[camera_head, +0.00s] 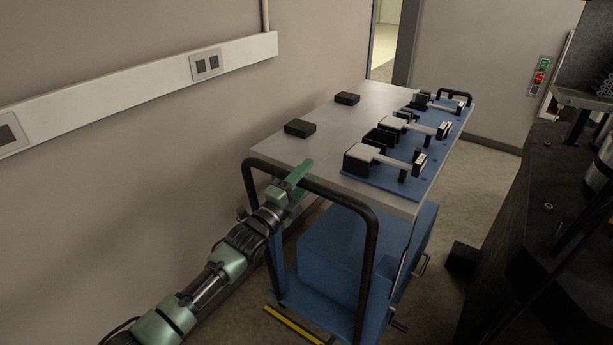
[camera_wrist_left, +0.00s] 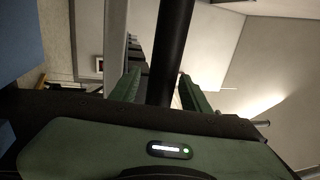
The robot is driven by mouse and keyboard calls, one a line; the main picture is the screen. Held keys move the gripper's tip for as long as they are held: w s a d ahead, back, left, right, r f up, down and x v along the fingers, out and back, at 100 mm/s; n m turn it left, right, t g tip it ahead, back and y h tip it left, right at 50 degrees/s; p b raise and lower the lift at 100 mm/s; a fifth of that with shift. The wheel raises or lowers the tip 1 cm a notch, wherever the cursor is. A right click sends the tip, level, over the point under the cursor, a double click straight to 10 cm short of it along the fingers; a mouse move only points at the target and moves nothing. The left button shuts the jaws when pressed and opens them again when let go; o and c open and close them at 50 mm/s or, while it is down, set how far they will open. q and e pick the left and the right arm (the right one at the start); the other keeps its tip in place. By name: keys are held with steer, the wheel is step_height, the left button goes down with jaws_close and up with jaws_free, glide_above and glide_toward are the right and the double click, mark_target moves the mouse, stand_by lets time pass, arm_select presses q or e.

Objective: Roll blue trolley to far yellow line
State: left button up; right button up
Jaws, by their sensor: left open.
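The blue trolley (camera_head: 345,258) stands in the middle of the head view, with a grey top and a black tubular push handle (camera_head: 370,240) at its near end. My left gripper (camera_head: 303,178) is at the top bar of that handle, toward its left side. In the left wrist view the black handle bar (camera_wrist_left: 172,50) lies between the two green fingers of my left gripper (camera_wrist_left: 158,90), which are open around it with a gap visible. A yellow strip (camera_head: 293,325) shows low at the trolley's near end. No second yellow line is visible. My right gripper is not in view.
Two black blocks (camera_head: 300,128) and a blue board (camera_head: 430,165) with several clamp-like fixtures rest on the trolley top. A wall runs along the left. A dark machine (camera_head: 545,220) stands at the right. Floor (camera_head: 485,185) shows between it and the trolley; a doorway (camera_head: 385,40) is behind.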

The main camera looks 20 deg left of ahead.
arm_select(q)
steer(key=v, duration=0.7)
steer(key=shift+s+a+r+b, duration=0.1)
steer(key=shift+s+b, duration=0.3)
steer(key=shift+s, duration=0.05)
stand_by(0.8)
